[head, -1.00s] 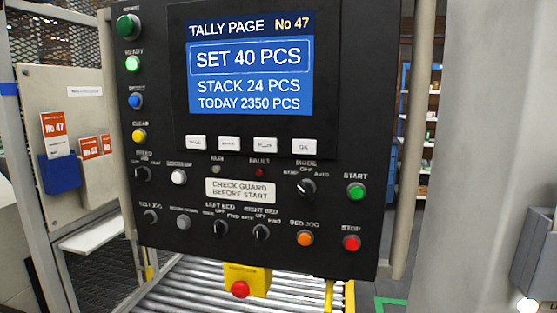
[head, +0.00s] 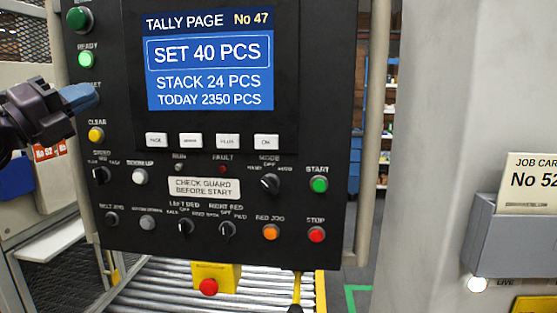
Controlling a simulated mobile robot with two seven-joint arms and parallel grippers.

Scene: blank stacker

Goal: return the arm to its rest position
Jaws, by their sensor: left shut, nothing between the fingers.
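My left gripper (head: 80,98) comes in from the left, dark with blue fingertips. It is shut and empty. Its tips are in front of the left edge of the black control panel (head: 330,110), over the place of the blue button below the green READY button (head: 86,60). I cannot tell whether the tips touch the panel. The yellow CLEAR button (head: 96,134) shows just below the tips. The screen (head: 210,60) reads tally page No 47, set 40 pcs, stack 24 pcs, today 2350 pcs. My right gripper is out of view.
A roller bed (head: 260,284) lies under the panel, with a red stop button on a yellow box (head: 215,277). A grey holder (head: 520,245) with a No 52 job card (head: 530,180) is on the right. A mesh guard (head: 25,35) stands at the left.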

